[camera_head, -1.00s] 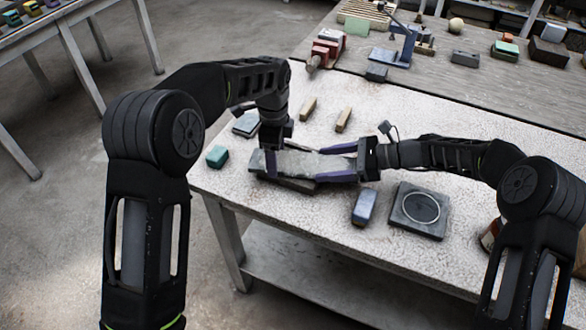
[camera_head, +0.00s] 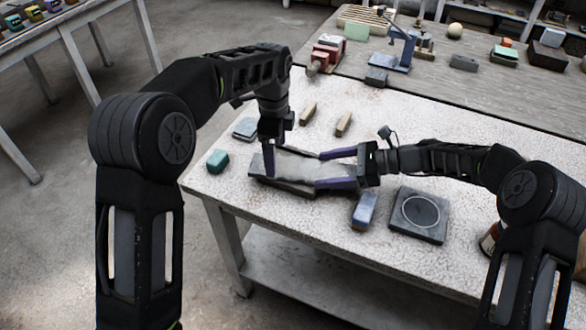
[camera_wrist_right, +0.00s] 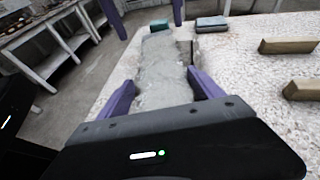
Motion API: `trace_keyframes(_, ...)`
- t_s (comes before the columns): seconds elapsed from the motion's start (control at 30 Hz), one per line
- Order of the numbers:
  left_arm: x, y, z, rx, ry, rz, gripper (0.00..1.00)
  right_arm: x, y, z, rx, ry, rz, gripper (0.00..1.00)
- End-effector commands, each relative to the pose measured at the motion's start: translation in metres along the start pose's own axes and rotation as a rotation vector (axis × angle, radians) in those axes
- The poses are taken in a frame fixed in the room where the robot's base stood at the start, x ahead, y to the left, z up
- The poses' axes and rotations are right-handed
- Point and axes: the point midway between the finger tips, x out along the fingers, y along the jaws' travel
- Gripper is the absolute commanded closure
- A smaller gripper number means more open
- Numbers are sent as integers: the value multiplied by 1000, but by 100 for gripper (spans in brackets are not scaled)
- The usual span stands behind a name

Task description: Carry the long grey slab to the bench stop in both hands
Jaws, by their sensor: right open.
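The long grey slab (camera_head: 300,168) lies near the bench's left front, with a darker edge beneath it. My right gripper (camera_head: 336,168) is open, with its purple fingers on either side of the slab's right end; the slab also runs between the fingers in the right wrist view (camera_wrist_right: 160,75). My left gripper (camera_head: 269,160) points down at the slab's left end. In the wrist view its purple fingers (camera_wrist_right: 145,14) stand apart on either side of the far end, with gaps. Two tan wooden blocks (camera_head: 308,113) (camera_head: 343,124) lie behind the slab; I cannot tell whether these are the bench stop.
A green block (camera_head: 217,161) and a grey block (camera_head: 246,129) lie left of the slab. A blue block (camera_head: 364,210) and a dark plate with a pale ring (camera_head: 418,215) lie in front and right. A vise (camera_head: 326,54) stands on the back bench.

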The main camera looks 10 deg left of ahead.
Motion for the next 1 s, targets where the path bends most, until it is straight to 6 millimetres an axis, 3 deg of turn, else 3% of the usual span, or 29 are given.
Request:
trace_keyframes(0.03,-6,0,0,0,0,-4,10,4,4,-21,27,29,2,10)
trace_keyframes(0.3,-34,2,-1,2,-2,-4,10,4,4,-22,27,29,2,10)
trace_keyframes(0.77,-36,3,-1,2,-2,-2,10,1,4,-21,27,29,1,10)
trace_keyframes(1.0,-36,3,-1,1,-2,-2,10,-23,4,-18,24,24,-5,10)
